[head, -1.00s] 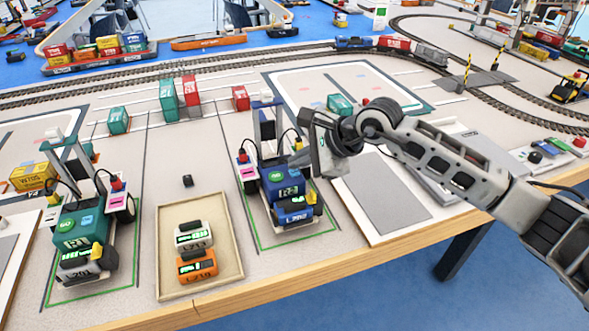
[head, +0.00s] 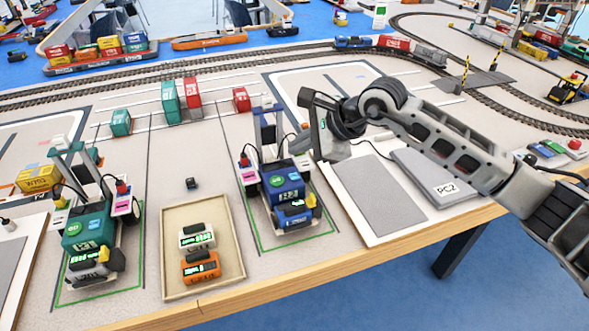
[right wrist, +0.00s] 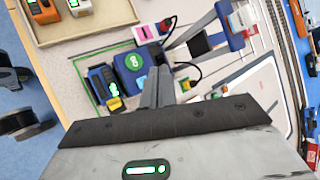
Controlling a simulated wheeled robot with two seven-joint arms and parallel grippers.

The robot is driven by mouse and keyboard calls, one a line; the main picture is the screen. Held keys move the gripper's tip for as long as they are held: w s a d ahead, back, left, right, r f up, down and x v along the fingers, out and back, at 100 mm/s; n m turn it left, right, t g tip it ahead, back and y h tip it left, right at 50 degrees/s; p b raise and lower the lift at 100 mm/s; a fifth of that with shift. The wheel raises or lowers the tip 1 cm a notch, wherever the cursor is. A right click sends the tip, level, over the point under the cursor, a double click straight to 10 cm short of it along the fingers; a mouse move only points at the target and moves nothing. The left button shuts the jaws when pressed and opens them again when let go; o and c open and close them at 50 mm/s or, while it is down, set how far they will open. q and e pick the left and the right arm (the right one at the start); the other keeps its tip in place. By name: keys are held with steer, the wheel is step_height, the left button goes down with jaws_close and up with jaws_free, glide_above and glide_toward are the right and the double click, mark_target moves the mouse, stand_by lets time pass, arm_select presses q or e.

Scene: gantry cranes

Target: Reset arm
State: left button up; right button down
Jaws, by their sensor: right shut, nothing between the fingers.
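My right gripper (head: 299,145) hangs above the table beside the blue crane (head: 283,186), at its right in the head view. In the right wrist view its two fingers (right wrist: 157,88) are pressed together with nothing between them. They point toward the blue crane (right wrist: 130,62), and I see a gap of table near the tips but cannot judge the height. My left gripper is in neither view now.
A green crane (head: 88,228) stands at the left. A shallow wooden tray (head: 222,264) with a white and an orange battery sits between the cranes. A PC2 laptop (head: 430,175) and a grey pad (head: 372,192) lie below my right arm. Containers and rail tracks are behind.

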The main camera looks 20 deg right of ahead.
steer(key=shift+r, duration=0.9)
